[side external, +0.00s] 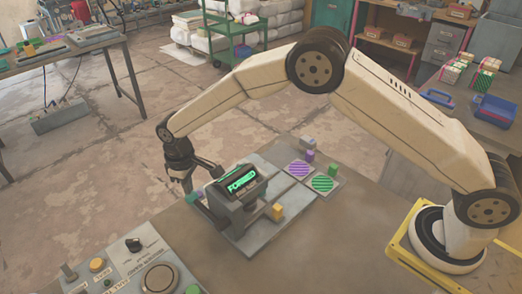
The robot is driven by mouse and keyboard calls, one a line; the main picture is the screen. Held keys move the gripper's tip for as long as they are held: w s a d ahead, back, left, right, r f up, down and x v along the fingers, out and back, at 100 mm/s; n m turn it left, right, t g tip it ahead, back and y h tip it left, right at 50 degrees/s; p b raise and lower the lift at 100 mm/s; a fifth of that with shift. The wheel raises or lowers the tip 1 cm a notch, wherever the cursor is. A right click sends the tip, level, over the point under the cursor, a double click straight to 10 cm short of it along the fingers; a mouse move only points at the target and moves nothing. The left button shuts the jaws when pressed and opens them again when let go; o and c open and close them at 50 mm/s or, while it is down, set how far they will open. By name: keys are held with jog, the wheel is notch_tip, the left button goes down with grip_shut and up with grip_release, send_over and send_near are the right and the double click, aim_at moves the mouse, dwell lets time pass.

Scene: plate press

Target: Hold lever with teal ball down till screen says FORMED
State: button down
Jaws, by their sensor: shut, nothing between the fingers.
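The press (232,212) stands on a grey base plate (262,238) on the table. Its screen (241,181) is lit and shows green text reading FORMED. My gripper (186,190) points down at the left side of the press and is shut with nothing held. A small teal-green shape (192,197), which looks like the lever's ball, is low beside the press, right by my fingertips. I cannot tell whether the fingers touch it. The lever's arm is mostly hidden by the press and gripper.
A yellow block (277,211) sits right of the press. A control panel (135,265) with knobs and buttons is at the front left.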

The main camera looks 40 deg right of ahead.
notch_tip(320, 180, up, 12)
jog(key=shift+f, duration=0.2)
dwell(1.7)
jog(key=shift+d, duration=0.15)
jog(key=s+d+m, duration=0.1)
jog(key=s+d, duration=0.2)
jog(key=d, duration=0.1)
jog(key=s+d+m+t, duration=0.1)
jog(key=s+d, duration=0.2)
jog(key=d, duration=0.2)
jog(key=s+d+m, duration=0.1)
jog(key=s+d, duration=0.2)
jog(key=d, duration=0.1)
jog(key=shift+s+d+r, duration=0.1)
jog(key=shift+d, duration=0.05)
jog(key=s+d+f+m, duration=0.1)
jog(key=s+d, duration=0.3)
jog(key=s, duration=0.3)
jog(key=s+d+f+m+t, duration=0.1)
jog(key=s+d, duration=0.3)
jog(key=s, duration=0.4)
jog(key=shift+f+m+t, duration=0.3)
jog(key=shift+f+m, duration=0.05)
jog(key=shift+m, duration=0.15)
